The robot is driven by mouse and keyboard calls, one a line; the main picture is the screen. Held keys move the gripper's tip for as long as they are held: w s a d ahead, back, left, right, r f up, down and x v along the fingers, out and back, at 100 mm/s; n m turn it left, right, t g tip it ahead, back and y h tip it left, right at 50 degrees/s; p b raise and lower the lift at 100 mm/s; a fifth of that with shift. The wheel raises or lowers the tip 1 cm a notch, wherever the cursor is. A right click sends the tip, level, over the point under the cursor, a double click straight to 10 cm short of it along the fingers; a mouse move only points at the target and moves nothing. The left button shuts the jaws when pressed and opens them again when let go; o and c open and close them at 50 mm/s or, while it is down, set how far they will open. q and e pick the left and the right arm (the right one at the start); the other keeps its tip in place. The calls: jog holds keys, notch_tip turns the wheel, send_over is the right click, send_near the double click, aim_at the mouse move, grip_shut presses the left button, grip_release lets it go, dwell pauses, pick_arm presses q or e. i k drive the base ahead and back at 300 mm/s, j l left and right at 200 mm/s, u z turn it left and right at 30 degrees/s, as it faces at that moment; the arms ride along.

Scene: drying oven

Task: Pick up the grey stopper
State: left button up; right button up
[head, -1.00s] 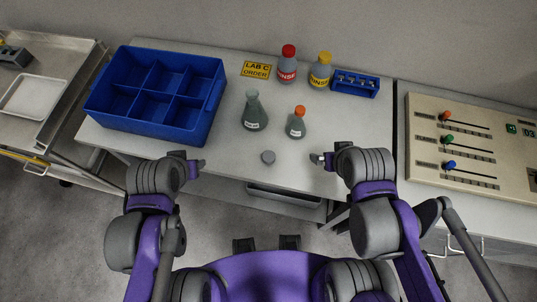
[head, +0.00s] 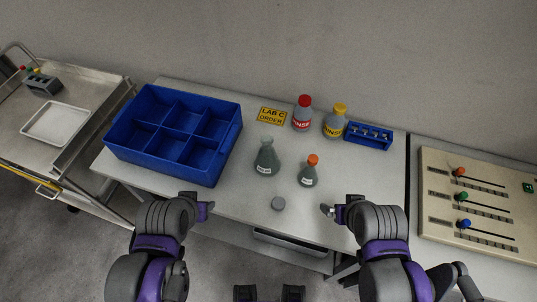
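A blue divided crate (head: 173,174) fills the table's left side. A red-capped bottle (head: 302,118), a yellow-capped bottle (head: 335,125) and a blue rack (head: 368,136) stand at the back. A slider panel (head: 480,205) is at right.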

aim_at(277, 203)
jog(key=k+j, duration=0.65)
jog(key=k, duration=0.1)
